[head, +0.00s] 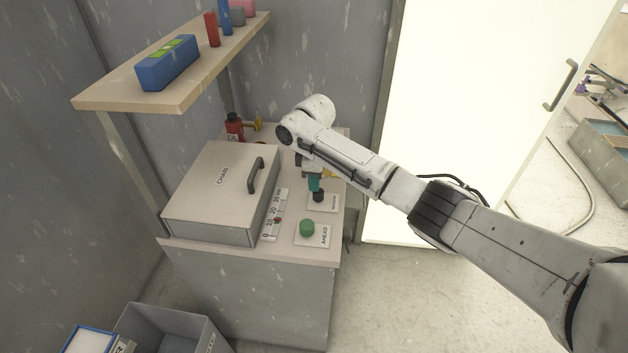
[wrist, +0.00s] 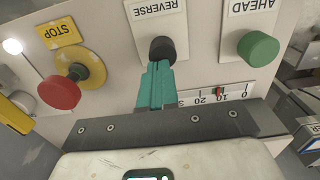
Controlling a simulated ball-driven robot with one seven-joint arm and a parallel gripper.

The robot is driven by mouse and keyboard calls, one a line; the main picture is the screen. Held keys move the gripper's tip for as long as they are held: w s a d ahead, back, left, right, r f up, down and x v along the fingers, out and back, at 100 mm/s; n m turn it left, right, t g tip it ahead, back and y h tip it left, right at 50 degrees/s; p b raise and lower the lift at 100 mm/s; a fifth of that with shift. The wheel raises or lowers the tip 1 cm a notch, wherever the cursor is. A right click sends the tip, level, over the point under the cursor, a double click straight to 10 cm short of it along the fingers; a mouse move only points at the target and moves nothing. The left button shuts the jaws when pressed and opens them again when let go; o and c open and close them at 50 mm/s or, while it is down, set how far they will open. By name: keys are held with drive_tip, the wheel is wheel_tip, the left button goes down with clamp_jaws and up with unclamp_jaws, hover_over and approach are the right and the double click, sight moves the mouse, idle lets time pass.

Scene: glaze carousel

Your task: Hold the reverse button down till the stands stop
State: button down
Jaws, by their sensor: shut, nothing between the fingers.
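The reverse button (wrist: 163,46) is a black knob on a white plate marked REVERSE (wrist: 156,10). It also shows in the head view (head: 318,197). My gripper (wrist: 158,68) has teal fingers, shut together and empty. The fingertips are right at the black knob and overlap its near edge in the wrist view; in the head view my gripper (head: 315,187) is directly above it. I cannot tell whether they touch it or whether it is pressed in. No stands are visible; a closed grey box with a handled lid (head: 205,190) stands beside the buttons.
The green AHEAD button (wrist: 258,48) is right of the reverse button in the wrist view. A red stop button (wrist: 58,92) on a yellow collar is left, near a lit white lamp (wrist: 12,46). A scale (wrist: 195,97) has a red pointer near 10. A shelf (head: 120,97) overhangs the box.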

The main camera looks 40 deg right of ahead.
wheel_tip(320, 180, down, 2)
drive_tip(key=shift+s+a+f+b, duration=0.1)
drive_tip(key=shift+b, duration=0.2)
drive_tip(key=shift+s+f, duration=0.15)
drive_tip(key=shift+f, duration=0.2)
idle(3.6)
wheel_tip(320, 180, up, 16)
drive_tip(key=p, duration=0.3)
drive_tip(key=shift+w, duration=0.4)
idle(0.5)
